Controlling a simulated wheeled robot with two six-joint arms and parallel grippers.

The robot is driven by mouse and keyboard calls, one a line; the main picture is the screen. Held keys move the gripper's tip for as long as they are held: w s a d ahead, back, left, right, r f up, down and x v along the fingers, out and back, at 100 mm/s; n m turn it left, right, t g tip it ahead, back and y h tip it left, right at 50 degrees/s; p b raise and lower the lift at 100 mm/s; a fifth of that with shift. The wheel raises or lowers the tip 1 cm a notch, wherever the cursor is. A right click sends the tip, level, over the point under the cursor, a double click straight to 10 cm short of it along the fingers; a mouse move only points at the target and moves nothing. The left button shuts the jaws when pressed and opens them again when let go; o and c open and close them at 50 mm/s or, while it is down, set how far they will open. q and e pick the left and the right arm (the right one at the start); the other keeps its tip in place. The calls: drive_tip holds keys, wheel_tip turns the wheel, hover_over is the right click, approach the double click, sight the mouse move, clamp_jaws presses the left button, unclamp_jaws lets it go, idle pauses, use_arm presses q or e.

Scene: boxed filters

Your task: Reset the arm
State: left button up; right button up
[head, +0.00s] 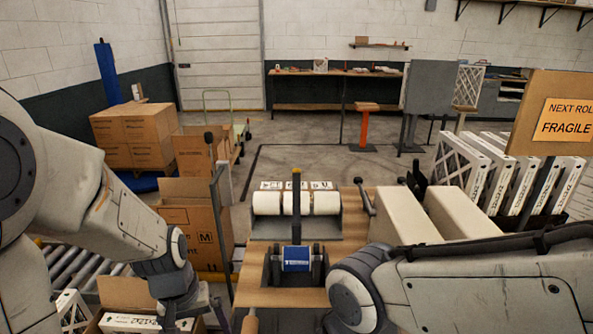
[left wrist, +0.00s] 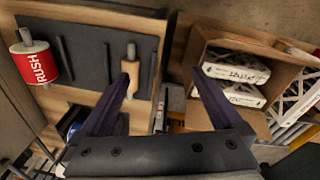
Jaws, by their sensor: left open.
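My left arm (head: 110,205) comes in from the left in the head view and bends down to the lower left. My left gripper (left wrist: 161,77) shows in the left wrist view with its two dark fingers spread wide and nothing between them. Its left fingertip overlaps a wooden handle (left wrist: 130,67) in the picture; I cannot tell whether they touch. Its right fingertip is by an open carton (left wrist: 188,78) holding white-framed filters (left wrist: 236,68). My right arm (head: 470,285) reaches in from the right in the head view; its gripper is out of view.
A wooden bench (head: 285,297) with white label rolls (head: 297,203) and a blue roll (head: 296,258) stands in the middle. A red RUSH roll (left wrist: 35,62) is at left in the wrist view. Open cartons (head: 195,217) and a roller conveyor (head: 75,265) are at left; racked filters (head: 497,175) are right.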

use_arm(q)
drive_tip(key=s+d+f+m+b, duration=0.3)
drive_tip(key=s+d+m+b, duration=0.7)
drive_tip(key=s+d, duration=0.3)
drive_tip(key=shift+s+d+g, duration=0.15)
drive_tip(key=shift+s+g, duration=0.05)
drive_tip(key=shift+g, duration=0.2)
